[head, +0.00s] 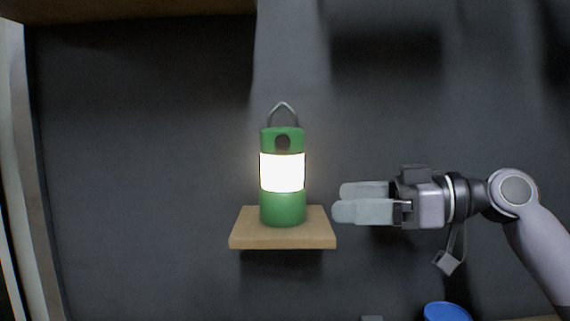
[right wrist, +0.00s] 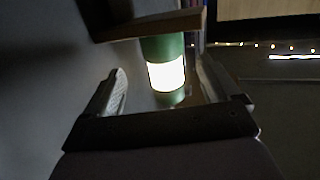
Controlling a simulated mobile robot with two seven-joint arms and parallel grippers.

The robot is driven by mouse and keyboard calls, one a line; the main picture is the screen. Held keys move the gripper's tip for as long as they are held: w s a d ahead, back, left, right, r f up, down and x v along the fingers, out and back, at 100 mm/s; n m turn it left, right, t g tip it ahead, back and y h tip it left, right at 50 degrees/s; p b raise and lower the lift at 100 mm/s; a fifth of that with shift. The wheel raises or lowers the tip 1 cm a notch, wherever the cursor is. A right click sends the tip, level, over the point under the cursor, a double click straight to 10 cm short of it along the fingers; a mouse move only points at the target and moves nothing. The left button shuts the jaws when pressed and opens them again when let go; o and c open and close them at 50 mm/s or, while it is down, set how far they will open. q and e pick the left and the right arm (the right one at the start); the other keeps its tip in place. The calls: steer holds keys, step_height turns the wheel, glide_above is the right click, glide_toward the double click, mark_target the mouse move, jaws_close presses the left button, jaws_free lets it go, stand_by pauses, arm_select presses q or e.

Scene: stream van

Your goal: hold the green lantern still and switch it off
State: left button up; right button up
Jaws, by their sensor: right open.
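The green lantern (head: 283,209) stands upright on a small wooden shelf (head: 283,241). Its middle band glows bright white, so it is lit. In the right wrist view the lantern (right wrist: 165,73) appears between and beyond the two open fingers (right wrist: 160,85). My left gripper is in neither view.
The wooden shelf also shows in the right wrist view (right wrist: 150,26), beside the lantern. A dark grey wall (head: 150,130) lies behind. A blue round object (head: 446,312) shows at the lower edge. The space left of the lantern is clear.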

mark_target(299, 200)
steer(key=p+x, duration=0.2)
steer(key=x, duration=0.6)
steer(key=shift+s+a+r, duration=0.1)
steer(key=shift+a+r, duration=0.1)
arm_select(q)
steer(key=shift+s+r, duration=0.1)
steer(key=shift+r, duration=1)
arm_select(e)
steer(key=shift+x, duration=0.75)
steer(key=shift+f, duration=0.15)
steer(key=c, duration=0.6)
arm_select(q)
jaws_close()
